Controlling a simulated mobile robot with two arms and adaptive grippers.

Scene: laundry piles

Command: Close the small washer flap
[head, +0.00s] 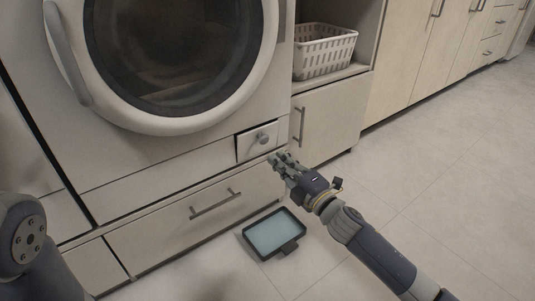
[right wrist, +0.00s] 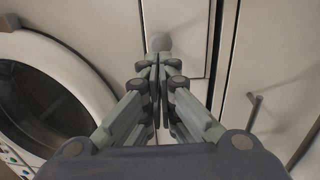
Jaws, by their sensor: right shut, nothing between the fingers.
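The small washer flap (head: 247,148) is a pale square panel at the lower right of the washer front, with a round grey knob (head: 263,138). A dark gap shows along its left and upper edges, so it looks slightly ajar; how far is hard to tell. My right gripper (head: 281,159) is shut and empty, just below and right of the flap. In the right wrist view, the closed fingertips (right wrist: 158,62) point at the flap (right wrist: 185,30), just below its knob (right wrist: 159,42). Contact cannot be told. My left gripper is out of view.
The round washer door (head: 165,125) is above left. A drawer with a bar handle (head: 215,204) is below. A black tray with a pale blue inside (head: 247,240) lies on the floor. A white basket (head: 325,55) sits on a shelf at right. Floor at right is clear.

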